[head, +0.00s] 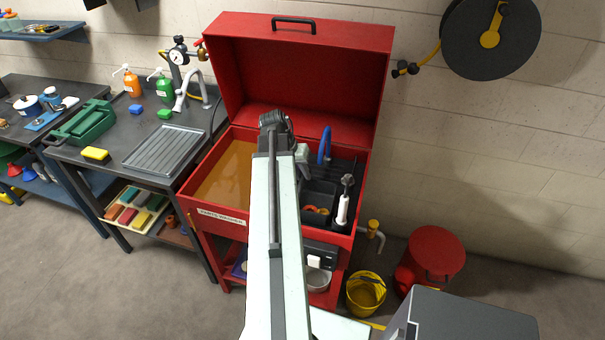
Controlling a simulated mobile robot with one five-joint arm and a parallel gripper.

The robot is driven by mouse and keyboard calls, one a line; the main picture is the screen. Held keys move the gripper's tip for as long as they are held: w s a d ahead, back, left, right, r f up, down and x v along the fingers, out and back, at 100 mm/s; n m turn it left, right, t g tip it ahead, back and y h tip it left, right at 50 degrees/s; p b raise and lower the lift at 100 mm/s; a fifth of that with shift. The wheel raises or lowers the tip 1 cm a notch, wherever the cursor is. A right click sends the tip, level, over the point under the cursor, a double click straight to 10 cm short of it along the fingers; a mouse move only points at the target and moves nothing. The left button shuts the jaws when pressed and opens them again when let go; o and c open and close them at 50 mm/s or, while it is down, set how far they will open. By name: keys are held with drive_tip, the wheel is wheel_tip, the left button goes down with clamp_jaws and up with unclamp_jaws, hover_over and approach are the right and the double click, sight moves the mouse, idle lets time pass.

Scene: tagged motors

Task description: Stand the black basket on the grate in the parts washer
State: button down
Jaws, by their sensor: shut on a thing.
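The parts washer (215,208) is a red tub with its lid raised. Brown liquid fills its left part, and a dark slatted grate (346,168) shows at its right. The black basket (319,188) is at the right part of the tub, with orange and red parts inside. My gripper (304,170) is at the far left side of the basket, shut on it, and partly hidden behind my arm. The basket's underside is hidden, so I cannot tell whether it touches the grate.
A white-handled brush (343,208) stands at the basket's right, and a blue loop (325,145) rises behind it. The raised lid (300,75) closes off the back. A bench with a ribbed tray (165,150) is left.

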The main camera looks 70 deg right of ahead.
drive_tip(key=c, duration=1.2)
unclamp_jaws()
drive_tip(key=shift+w+f, duration=0.1)
drive_tip(key=shift+c, duration=0.2)
drive_tip(key=p+v, duration=0.7)
drive_tip(key=v, duration=0.1)
drive_tip(key=shift+f, duration=0.1)
